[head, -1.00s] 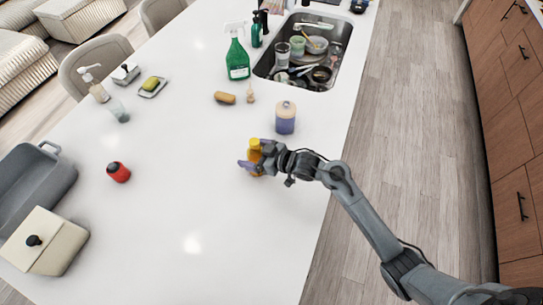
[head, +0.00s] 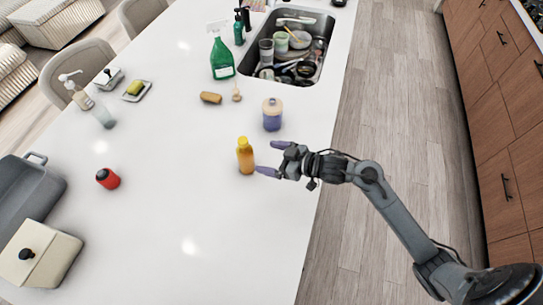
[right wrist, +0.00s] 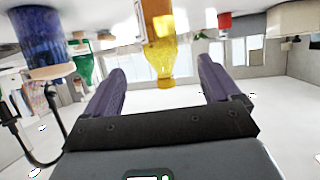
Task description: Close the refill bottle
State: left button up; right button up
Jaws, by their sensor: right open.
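A bottle with an orange body and a yellow top (head: 245,155), which looks like the refill bottle, stands upright on the white counter. My right gripper (head: 267,158) is open and empty just to the right of the bottle, apart from it. In the right wrist view the picture is upside down, and the yellow bottle (right wrist: 167,50) shows ahead between the purple fingers of the right gripper (right wrist: 165,75). Its narrow yellow top is visible, but I cannot tell how tightly it is seated. My left gripper is not in view.
A purple jar with a beige lid (head: 272,114) stands behind the bottle. A brown roll-shaped item (head: 210,97), a green spray bottle (head: 221,58) and a sink with dishes (head: 291,50) lie further back. A red item (head: 107,179) is to the left.

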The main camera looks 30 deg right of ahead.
dwell(0.3)
jog(key=s+f+m+g+h, duration=0.1)
jog(key=s+f+h, duration=0.1)
jog(key=s, duration=0.1)
jog(key=s+f+m+h, duration=0.1)
jog(key=s+h, duration=0.1)
jog(key=s, duration=0.2)
jog(key=s+f+g+h, duration=0.1)
jog(key=s+f+h, duration=0.1)
jog(key=s, duration=0.1)
jog(key=shift+s+f+m+g, duration=0.3)
jog(key=shift+s+m, duration=0.05)
jog(key=shift+m, duration=0.05)
jog(key=s+f+m+g+h, duration=0.1)
jog(key=s+g, duration=0.4)
jog(key=s, duration=0.8)
jog(key=shift+s+a+m, duration=0.15)
jog(key=shift+a+m, duration=0.15)
jog(key=shift+a, duration=0.05)
pick_arm(q)
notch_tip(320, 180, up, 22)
jog(key=p, duration=2.1)
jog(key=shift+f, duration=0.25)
pick_arm(e)
notch_tip(320, 180, up, 21)
jog(key=shift+r, duration=0.15)
